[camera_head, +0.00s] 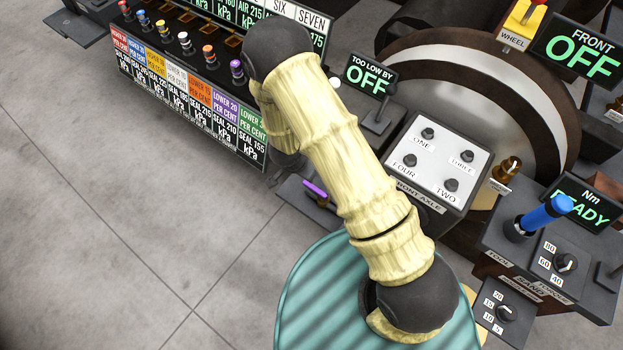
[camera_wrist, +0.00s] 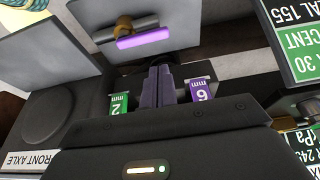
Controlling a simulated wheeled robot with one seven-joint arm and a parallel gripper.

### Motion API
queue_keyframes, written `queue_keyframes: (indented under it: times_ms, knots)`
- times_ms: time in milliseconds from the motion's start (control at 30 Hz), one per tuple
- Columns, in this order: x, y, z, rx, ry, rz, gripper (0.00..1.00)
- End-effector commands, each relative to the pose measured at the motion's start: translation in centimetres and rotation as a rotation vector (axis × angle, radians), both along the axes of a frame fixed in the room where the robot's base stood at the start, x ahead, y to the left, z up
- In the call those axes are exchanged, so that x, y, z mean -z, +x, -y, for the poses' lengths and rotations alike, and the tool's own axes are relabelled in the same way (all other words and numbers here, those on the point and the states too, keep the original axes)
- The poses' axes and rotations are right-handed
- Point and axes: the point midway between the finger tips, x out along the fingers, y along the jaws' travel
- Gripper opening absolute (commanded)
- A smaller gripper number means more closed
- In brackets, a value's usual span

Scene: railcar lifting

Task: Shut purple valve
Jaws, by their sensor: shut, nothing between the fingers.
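The purple valve (camera_head: 314,188) shows in the head view as a purple lever on a low dark plate, just left of my arm. In the wrist view the valve (camera_wrist: 143,38) has a brass body on a grey plate, with its purple bar lying sideways across the picture. My gripper (camera_wrist: 158,72) is shut and empty, its fingertips a little below the purple bar in the wrist view. I see a gap between them there, but cannot tell how far apart they are in depth.
A panel with coloured knobs and labels (camera_head: 195,82) stands left of my arm. A FRONT AXLE button box (camera_head: 452,160) stands to the right. In the wrist view a green tag (camera_wrist: 118,106) and a purple tag (camera_wrist: 201,92) flank my fingers. Open floor lies at left.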

Motion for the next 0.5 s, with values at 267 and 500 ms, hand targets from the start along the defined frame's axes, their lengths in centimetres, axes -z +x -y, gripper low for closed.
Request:
queue_keyframes:
  times_ms: [267,500]
  knots:
    - [0.2,0.1,0.1,0.000,0.002,-0.001,0.00]
    - [2.9,0.7,0.7,0.000,0.002,-0.004,0.00]
